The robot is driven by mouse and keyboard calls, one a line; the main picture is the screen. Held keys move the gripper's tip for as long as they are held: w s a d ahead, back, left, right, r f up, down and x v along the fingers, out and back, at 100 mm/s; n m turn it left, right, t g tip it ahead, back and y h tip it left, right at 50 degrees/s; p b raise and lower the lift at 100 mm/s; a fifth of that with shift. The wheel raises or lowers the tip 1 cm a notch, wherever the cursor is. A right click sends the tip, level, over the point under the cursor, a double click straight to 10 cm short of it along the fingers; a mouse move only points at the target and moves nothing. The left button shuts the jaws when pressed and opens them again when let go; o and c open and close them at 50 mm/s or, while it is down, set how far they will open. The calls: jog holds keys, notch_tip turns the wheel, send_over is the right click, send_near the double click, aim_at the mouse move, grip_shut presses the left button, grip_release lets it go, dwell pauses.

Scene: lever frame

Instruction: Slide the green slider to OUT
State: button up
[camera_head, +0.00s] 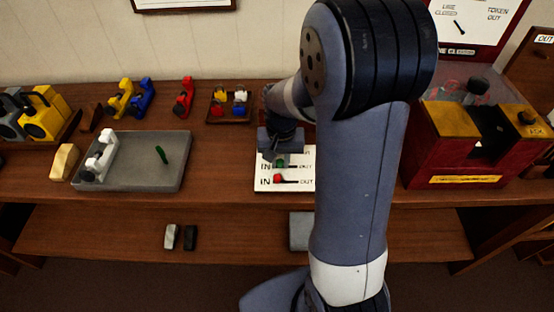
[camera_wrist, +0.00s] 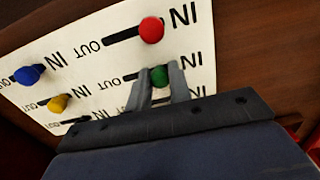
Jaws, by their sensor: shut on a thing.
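The white slider board (camera_head: 302,187) lies on the brown bench. Its rows read IN on the left and OUT on the right in the head view; the wrist view shows them reversed. The green slider (camera_head: 280,163) also shows in the wrist view (camera_wrist: 158,75). It sits toward the IN end of its slot, with dark open slot on its OUT side. My gripper (camera_head: 281,152) is over the board, and its fingers (camera_wrist: 161,80) are closed around the green knob. The lower rows are partly hidden behind the gripper in the wrist view.
The red slider (camera_wrist: 151,29) is close beside, near IN. Blue (camera_wrist: 28,74) and yellow (camera_wrist: 58,103) knobs are in the other column. A grey tray (camera_head: 180,176) stands left, a red and yellow box (camera_head: 440,160) right. A small tray (camera_head: 232,120) lies behind.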

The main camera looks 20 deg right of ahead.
aim_at(296, 169)
jog(key=shift+s+d+f, duration=0.3)
jog(key=shift+s+f, duration=0.1)
jog(key=shift+f, duration=0.25)
jog(key=shift+c, duration=0.2)
jog(key=shift+s+d, duration=0.1)
jog(key=shift+d, duration=0.15)
jog(key=shift+s+d, duration=0.1)
jog(key=shift+d, duration=0.15)
jog(key=shift+s+d, duration=0.2)
jog(key=shift+d, duration=0.35)
jog(key=shift+s+d, duration=0.15)
jog(key=shift+d, duration=0.35)
jog(key=o, duration=0.6)
jog(key=shift+o, duration=0.2)
jog(key=r+p, duration=0.1)
jog(key=r, duration=0.1)
jog(key=r+p, duration=0.4)
jog(key=shift+w+d+r, duration=0.15)
jog(key=shift+w+r, duration=0.1)
